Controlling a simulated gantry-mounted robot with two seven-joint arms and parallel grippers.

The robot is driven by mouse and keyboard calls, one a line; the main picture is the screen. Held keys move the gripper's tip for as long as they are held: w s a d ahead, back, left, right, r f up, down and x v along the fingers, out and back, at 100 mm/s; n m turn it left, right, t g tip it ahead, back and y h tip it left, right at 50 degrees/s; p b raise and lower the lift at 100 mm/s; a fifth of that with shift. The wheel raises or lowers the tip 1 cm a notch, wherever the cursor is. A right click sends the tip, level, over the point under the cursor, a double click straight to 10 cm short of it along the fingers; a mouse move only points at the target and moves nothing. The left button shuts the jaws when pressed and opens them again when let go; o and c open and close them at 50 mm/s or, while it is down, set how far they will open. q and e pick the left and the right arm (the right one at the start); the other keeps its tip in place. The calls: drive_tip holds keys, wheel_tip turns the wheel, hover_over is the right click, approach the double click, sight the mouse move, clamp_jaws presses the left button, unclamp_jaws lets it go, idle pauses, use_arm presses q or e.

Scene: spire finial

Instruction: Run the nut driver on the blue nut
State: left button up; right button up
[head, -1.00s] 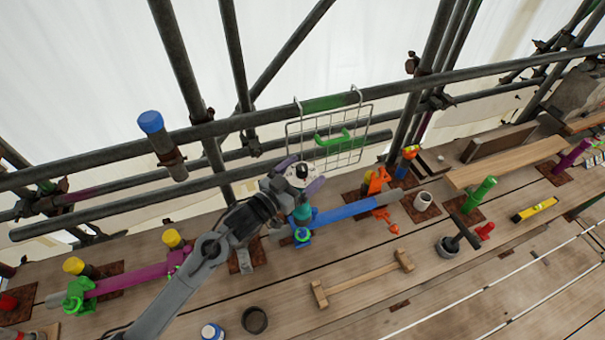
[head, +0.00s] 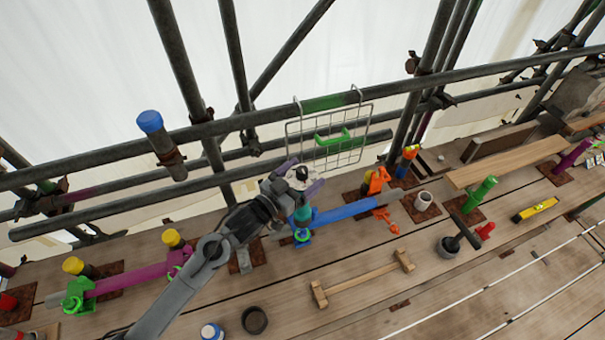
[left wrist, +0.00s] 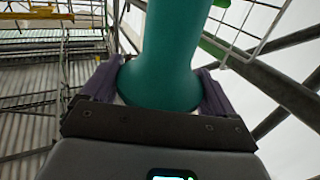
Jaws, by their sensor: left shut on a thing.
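A teal nut driver (head: 302,213) stands roughly upright over a blue clamp (head: 303,238) at the left end of a blue tube (head: 345,211). My left gripper (head: 301,187) is shut on the driver, its purple fingers on either side. In the left wrist view the teal driver body (left wrist: 168,50) fills the middle between the fingers. The blue nut itself is not clearly visible; the driver's lower end and the clamp cover that spot. I cannot tell whether the driver is seated on it. My right gripper is not in view.
An orange clamp (head: 376,183) holds the tube's right part. A wire basket (head: 352,150) hangs on the rail behind. A wooden mallet-like bar (head: 362,278) and a dark cup (head: 254,320) lie in front. A magenta tube (head: 130,279) is at the left.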

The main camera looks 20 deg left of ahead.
use_arm(q)
drive_tip(key=shift+f+b, duration=2)
drive_tip(key=shift+f, duration=1.55)
drive_tip(key=shift+f+b, duration=0.7)
drive_tip(key=shift+f, duration=0.6)
drive_tip(key=shift+f, duration=0.45)
drive_tip(key=shift+f, duration=0.25)
drive_tip(key=shift+r, duration=0.1)
